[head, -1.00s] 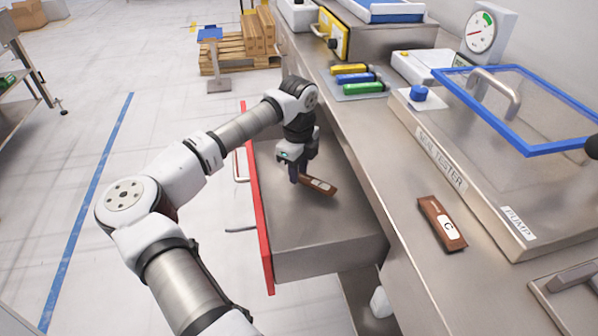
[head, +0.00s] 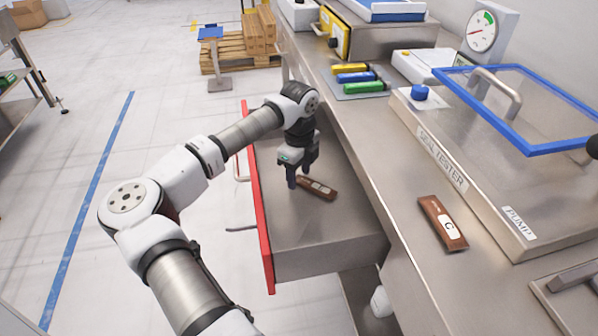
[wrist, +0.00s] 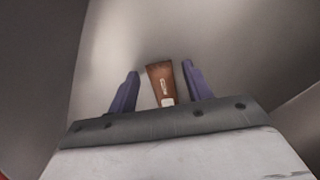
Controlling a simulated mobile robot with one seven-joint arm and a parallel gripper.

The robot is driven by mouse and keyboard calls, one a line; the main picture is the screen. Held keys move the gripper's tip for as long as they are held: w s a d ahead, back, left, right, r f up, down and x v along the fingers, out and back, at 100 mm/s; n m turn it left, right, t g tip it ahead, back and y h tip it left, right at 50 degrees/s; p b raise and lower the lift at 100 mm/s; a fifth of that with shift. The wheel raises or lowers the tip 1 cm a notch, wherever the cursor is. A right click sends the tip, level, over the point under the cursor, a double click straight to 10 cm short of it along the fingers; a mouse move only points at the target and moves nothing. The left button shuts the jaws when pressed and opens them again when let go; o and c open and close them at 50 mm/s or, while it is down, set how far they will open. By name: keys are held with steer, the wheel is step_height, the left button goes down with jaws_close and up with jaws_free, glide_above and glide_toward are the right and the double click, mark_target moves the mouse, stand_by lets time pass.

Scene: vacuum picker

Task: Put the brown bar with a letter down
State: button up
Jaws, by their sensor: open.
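A brown bar with a white label (head: 318,188) lies in the open drawer (head: 315,232), below my gripper. My gripper (head: 301,178) is over the drawer with its fingers pointing down and apart. In the wrist view the brown bar (wrist: 161,84) lies between the two purple fingers (wrist: 160,88), with a gap on each side. Its label is too small to read. A second brown bar (head: 432,212), with a letter C on its white label, lies on the steel counter to the right.
The seal tester (head: 440,125) with its blue-framed lid (head: 530,150) stands behind the counter bar. Yellow, blue and green tubes (head: 358,77) lie further back. The drawer has a red front (head: 262,225) and bare floor around the bar.

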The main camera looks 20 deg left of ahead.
step_height(320, 180, up, 12)
steer(key=shift+b, duration=0.35)
steer(key=shift+r, duration=0.15)
